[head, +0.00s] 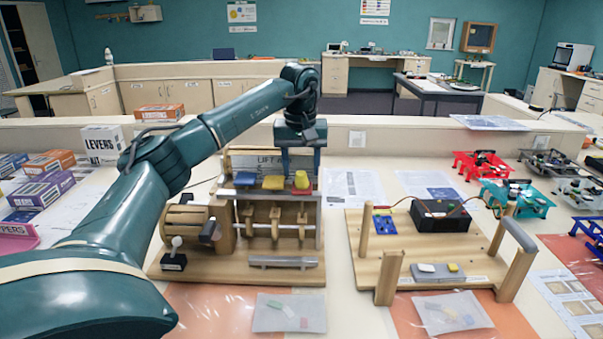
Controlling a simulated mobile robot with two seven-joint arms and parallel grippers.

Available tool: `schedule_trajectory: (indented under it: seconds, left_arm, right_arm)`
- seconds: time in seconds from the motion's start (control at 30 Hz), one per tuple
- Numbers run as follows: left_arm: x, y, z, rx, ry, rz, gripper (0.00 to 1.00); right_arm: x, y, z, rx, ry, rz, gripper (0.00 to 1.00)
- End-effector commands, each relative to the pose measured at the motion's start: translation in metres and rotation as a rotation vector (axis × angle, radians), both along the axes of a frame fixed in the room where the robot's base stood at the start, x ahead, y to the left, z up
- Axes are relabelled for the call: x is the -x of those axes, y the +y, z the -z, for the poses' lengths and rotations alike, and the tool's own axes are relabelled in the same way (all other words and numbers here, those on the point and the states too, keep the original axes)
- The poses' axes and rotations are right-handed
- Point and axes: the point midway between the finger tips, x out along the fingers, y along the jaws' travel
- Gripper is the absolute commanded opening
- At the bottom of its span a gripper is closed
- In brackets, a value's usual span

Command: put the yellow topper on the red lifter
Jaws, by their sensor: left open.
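A wooden lift machine (225,266) stands on the table left of centre. Its top row holds a blue lifter (244,179), a yellow lifter (272,183) and a red lifter (303,191) at the right end. The small yellow topper (301,179) is at the red lifter and appears to rest on top of it. My left gripper (300,168) points down directly above the yellow topper, with its jaws open. The arm hides part of the machine's back sign. I cannot tell whether the fingers touch the topper. My right gripper is out of view.
A wooden board with a black box (440,214) and upright posts stands to the right. A clear bag (289,312) lies in front of the machine.

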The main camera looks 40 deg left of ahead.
Motion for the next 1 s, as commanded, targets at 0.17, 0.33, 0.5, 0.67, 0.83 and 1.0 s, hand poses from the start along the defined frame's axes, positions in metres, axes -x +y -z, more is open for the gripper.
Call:
schedule_trajectory:
  seconds: [0.17,0.33,0.5,0.67,0.83,1.0]
  left_arm:
    - [0.004,-0.004,-0.04,0.0,-0.006,0.002,0.5]
    - [0.008,-0.007,-0.073,0.0,-0.004,0.001,0.5]
    - [0.011,-0.008,-0.092,-0.001,-0.002,0.001,0.5]
    - [0.012,-0.009,-0.097,0.0,0.0,0.001,0.5]
    - [0.012,-0.009,-0.097,0.0,0.0,0.001,0.5]
    - [0.012,-0.009,-0.096,0.0,0.0,0.001,0.5]
  right_arm:
    - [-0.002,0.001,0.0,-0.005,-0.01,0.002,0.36]
    - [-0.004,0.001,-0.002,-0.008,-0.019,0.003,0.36]
    - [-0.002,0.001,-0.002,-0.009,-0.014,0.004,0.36]
    - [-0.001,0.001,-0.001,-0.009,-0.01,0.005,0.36]
    - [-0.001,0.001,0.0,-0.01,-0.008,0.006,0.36]
    - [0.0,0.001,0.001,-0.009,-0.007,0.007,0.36]
